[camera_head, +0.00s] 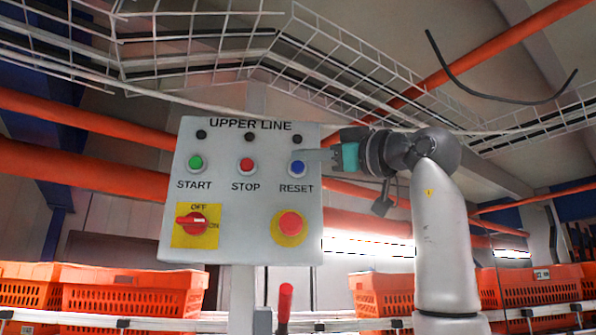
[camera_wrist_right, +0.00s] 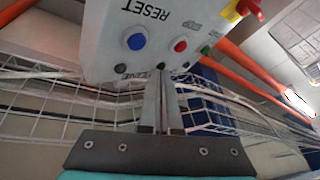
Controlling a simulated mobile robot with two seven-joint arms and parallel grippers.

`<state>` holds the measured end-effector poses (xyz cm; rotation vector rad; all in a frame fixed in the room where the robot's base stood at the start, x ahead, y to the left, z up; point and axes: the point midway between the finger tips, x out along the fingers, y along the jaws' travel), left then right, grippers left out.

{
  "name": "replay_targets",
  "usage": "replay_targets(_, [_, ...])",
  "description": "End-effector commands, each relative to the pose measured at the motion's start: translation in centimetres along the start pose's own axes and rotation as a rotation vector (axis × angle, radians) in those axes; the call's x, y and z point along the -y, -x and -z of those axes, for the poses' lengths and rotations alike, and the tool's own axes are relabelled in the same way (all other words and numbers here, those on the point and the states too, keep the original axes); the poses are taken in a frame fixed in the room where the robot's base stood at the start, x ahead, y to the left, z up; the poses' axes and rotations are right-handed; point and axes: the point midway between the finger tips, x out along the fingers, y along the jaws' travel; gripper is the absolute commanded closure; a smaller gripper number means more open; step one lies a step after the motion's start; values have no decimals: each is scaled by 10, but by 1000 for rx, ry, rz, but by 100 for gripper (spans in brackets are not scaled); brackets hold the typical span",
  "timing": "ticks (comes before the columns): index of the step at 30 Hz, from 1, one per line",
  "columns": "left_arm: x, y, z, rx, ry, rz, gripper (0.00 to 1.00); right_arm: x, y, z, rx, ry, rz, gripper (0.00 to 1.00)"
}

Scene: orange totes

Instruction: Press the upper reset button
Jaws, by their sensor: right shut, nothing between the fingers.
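The upper reset button is a blue button (camera_head: 297,167) above the word RESET, on the right of the pale "UPPER LINE" panel (camera_head: 240,225). In the right wrist view the blue button (camera_wrist_right: 136,41) shows uncovered and the panel appears upside down. My right gripper (camera_head: 312,155) reaches in from the right with its fingers just beside the button. In the wrist view its two fingers (camera_wrist_right: 165,82) are together and empty, pointing toward the panel's top edge, offset from the button. Whether the tips touch the panel I cannot tell. My left gripper is not in view.
The panel also has a green START button (camera_head: 195,162), a red STOP button (camera_head: 247,165), a red rotary switch (camera_head: 191,223) and a red-yellow button (camera_head: 290,225). Orange totes (camera_head: 130,297) stand on racks behind. Wire trays and orange pipes run overhead.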

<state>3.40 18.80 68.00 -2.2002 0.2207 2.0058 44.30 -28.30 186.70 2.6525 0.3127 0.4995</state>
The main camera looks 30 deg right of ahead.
Motion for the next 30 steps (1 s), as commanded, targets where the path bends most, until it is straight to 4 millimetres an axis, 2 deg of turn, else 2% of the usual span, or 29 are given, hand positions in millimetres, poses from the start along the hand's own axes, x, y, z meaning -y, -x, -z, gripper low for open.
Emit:
replay_targets(7, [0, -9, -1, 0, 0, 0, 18, 10, 14, 10, -1, 0, 0, 100])
replay_targets(30, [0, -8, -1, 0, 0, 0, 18, 10, 14, 10, 0, -1, 0, 100])
